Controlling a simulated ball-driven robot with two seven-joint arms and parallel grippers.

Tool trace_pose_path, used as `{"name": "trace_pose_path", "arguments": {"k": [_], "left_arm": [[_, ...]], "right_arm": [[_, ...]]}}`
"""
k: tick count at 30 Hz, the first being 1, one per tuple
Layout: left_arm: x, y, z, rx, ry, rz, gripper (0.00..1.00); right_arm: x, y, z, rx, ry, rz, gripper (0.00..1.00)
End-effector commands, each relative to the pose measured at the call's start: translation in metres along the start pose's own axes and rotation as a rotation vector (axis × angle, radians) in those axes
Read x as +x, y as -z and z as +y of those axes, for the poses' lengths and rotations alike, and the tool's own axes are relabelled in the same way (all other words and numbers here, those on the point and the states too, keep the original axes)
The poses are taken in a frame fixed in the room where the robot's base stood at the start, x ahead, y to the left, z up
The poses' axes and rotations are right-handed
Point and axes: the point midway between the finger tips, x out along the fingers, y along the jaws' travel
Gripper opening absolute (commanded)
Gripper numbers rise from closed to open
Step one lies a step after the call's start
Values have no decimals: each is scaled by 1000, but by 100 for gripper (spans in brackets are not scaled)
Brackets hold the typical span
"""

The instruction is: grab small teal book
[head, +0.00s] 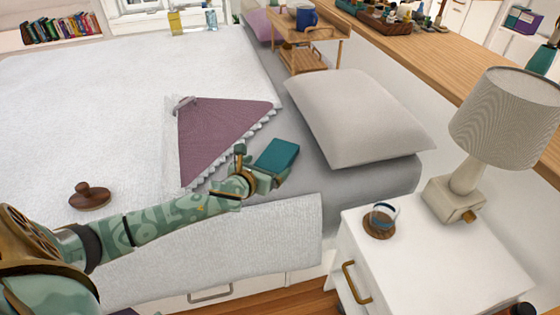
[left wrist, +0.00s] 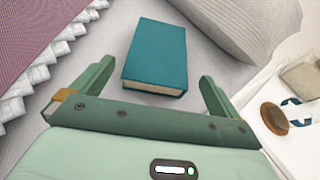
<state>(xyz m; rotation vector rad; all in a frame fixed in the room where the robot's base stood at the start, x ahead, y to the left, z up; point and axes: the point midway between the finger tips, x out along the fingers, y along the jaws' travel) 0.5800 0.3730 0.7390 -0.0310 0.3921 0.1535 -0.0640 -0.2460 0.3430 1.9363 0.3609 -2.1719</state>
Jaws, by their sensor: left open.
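The small teal book (head: 277,154) lies flat on the grey bedding, between the purple cloth and the grey pillow. In the left wrist view the book (left wrist: 156,55) lies just beyond and between the fingers, its page edge facing me. My left gripper (head: 258,171) is at the near side of the book. In the left wrist view the gripper (left wrist: 152,82) has its two fingers wide apart with nothing held. I cannot tell whether a finger touches the book. My right gripper is not in view.
A purple cloth (head: 222,130) with a ruffled edge lies left of the book. A grey pillow (head: 358,115) lies to the right. A white nightstand (head: 430,255) holds a lamp (head: 505,115) and a cup (head: 383,214). A brown wooden knob-like object (head: 90,195) sits on the bed.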

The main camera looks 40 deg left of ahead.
Motion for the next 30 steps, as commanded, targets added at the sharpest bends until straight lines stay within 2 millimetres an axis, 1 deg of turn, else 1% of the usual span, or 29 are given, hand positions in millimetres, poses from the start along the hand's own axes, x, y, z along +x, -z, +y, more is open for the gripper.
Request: {"name": "trace_pose_path", "arguments": {"k": [2, 5, 7, 10, 13, 19, 20, 21, 23, 24, 30], "left_arm": [[8, 4, 0, 0, 0, 1, 100], [24, 13, 2, 0, -1, 5, 100], [36, 18, 3, -1, -1, 7, 100], [49, 14, 2, -1, 0, 3, 100], [54, 12, 3, -1, 0, 1, 100], [53, 8, 3, 0, 0, -1, 100], [53, 8, 3, 0, 0, -1, 92], [52, 8, 3, 0, 0, -1, 81], [52, 9, 3, 0, 0, -1, 64], [52, 9, 3, 0, 0, -1, 53], [52, 8, 3, 0, 0, -2, 52]], "right_arm": [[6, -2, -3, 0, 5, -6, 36], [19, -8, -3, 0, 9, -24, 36], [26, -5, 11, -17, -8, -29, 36], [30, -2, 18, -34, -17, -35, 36], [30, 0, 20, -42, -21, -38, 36], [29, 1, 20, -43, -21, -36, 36], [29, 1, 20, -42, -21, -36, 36], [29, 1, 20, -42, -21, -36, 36], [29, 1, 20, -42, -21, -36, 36], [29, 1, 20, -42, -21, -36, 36], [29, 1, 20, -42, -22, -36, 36]]}}
